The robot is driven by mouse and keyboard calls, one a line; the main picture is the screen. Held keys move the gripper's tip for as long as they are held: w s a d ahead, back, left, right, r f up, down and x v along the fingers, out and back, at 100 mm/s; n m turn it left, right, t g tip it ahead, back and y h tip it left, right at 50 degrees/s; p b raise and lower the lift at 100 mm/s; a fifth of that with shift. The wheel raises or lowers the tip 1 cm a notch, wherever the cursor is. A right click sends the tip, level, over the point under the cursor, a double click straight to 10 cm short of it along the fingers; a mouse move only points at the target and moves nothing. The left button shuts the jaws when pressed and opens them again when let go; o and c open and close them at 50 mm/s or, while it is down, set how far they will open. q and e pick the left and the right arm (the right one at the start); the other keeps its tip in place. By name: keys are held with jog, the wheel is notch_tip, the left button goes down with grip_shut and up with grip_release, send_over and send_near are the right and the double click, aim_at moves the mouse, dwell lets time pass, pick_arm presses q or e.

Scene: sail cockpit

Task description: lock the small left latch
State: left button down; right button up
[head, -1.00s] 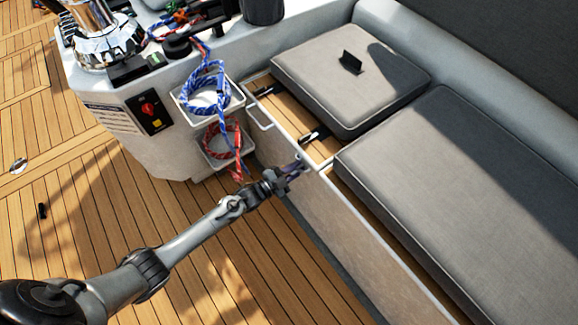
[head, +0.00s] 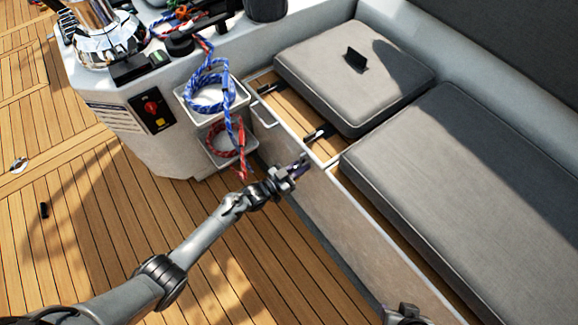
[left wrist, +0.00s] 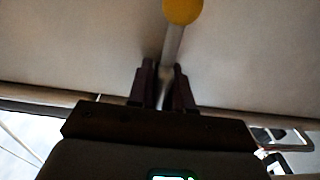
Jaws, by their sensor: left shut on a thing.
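In the left wrist view, my left gripper (left wrist: 162,88) is shut on the metal stem of a small lever (left wrist: 174,45). The lever ends in a round yellow knob (left wrist: 183,9), cut by the top edge. A pale panel lies behind it. In the head view, my left gripper (head: 299,168) is at the upper edge of the bench's front panel (head: 345,220); the lever is too small or hidden to make out there. I cannot tell whether the latch is locked. My right gripper's fingers are not visible.
A small grey cushion (head: 350,80) and a long cushion (head: 460,190) lie on the bench. A black fitting (head: 318,133) is on the wooden strip between them. Trays with blue rope (head: 205,95) and red rope (head: 222,148) are left of the gripper. The teak floor (head: 90,230) is mostly clear.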

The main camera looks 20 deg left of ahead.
pick_arm(q)
jog(key=shift+f, duration=0.1)
dwell(0.4)
jog(key=c, duration=1.2)
grip_release()
jog(key=shift+o, duration=0.2)
jog(key=shift+s+a+p, duration=0.3)
jog(key=shift+s+p, duration=0.05)
jog(key=shift+s, duration=0.1)
jog(key=p+v, duration=0.4)
jog(key=v, duration=0.5)
jog(key=shift+s, duration=0.35)
jog(key=shift+s+a, duration=0.1)
jog(key=shift+a, duration=0.05)
